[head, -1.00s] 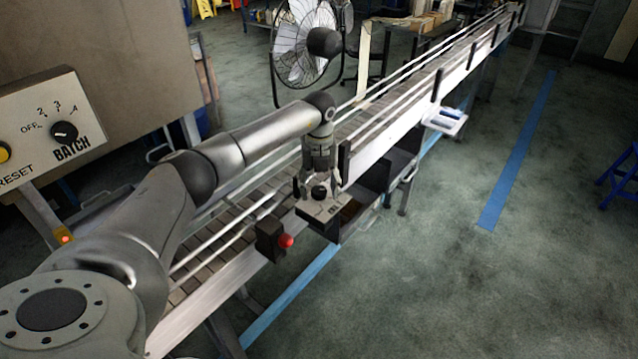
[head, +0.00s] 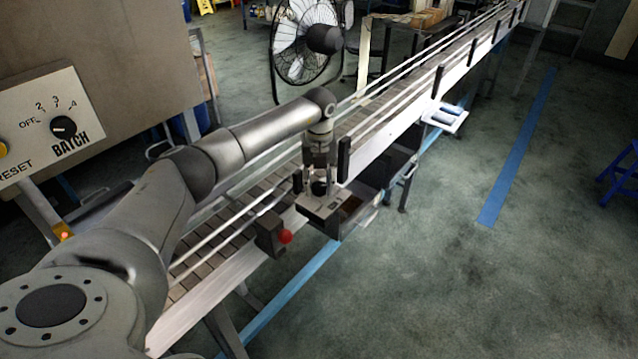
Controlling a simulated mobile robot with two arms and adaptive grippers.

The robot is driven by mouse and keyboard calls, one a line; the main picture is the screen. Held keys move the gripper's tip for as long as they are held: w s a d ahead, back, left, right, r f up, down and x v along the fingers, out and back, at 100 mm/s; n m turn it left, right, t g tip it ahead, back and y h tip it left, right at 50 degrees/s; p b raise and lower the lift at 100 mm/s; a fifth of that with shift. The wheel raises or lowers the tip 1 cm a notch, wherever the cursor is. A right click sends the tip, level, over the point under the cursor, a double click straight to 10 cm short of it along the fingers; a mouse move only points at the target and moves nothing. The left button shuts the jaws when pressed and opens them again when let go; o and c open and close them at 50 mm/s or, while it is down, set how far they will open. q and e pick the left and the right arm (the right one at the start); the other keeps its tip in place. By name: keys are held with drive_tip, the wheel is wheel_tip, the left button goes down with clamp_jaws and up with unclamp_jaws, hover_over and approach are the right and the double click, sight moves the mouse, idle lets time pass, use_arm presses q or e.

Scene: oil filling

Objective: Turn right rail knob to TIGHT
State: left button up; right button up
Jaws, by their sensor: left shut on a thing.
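The right rail knob (head: 319,187) is a small black knob on a light plate (head: 315,207) at the near side of the conveyor. My left gripper (head: 319,186) points down over the plate, with its fingers shut around the knob. Part of the knob is hidden by the fingers, and its pointer and the plate's markings are too small to read. My right gripper is not in view.
The conveyor (head: 205,300) with its rails runs from lower left to upper right. A red button (head: 285,236) on a dark box sits just left of the plate. A BATCH panel (head: 45,125) stands at left, a fan (head: 305,40) behind. Open floor lies at right.

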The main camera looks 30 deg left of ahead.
sight(319, 185)
use_arm(q)
drive_tip(key=m+b, duration=0.2)
drive_tip(key=m, duration=0.1)
drive_tip(key=shift+m, duration=0.4)
drive_tip(key=m+b, duration=0.2)
drive_tip(key=m, duration=0.2)
drive_tip(key=shift+m, duration=0.3)
drive_tip(key=m+b, duration=0.1)
drive_tip(key=m, duration=0.4)
drive_tip(key=shift+r+m+b, duration=0.1)
drive_tip(key=shift+m+b, duration=0.45)
drive_tip(key=shift+m, duration=1.45)
drive_tip(key=o, duration=1)
drive_tip(key=shift+o, duration=0.2)
wheel_tip(319, 185, up, 12)
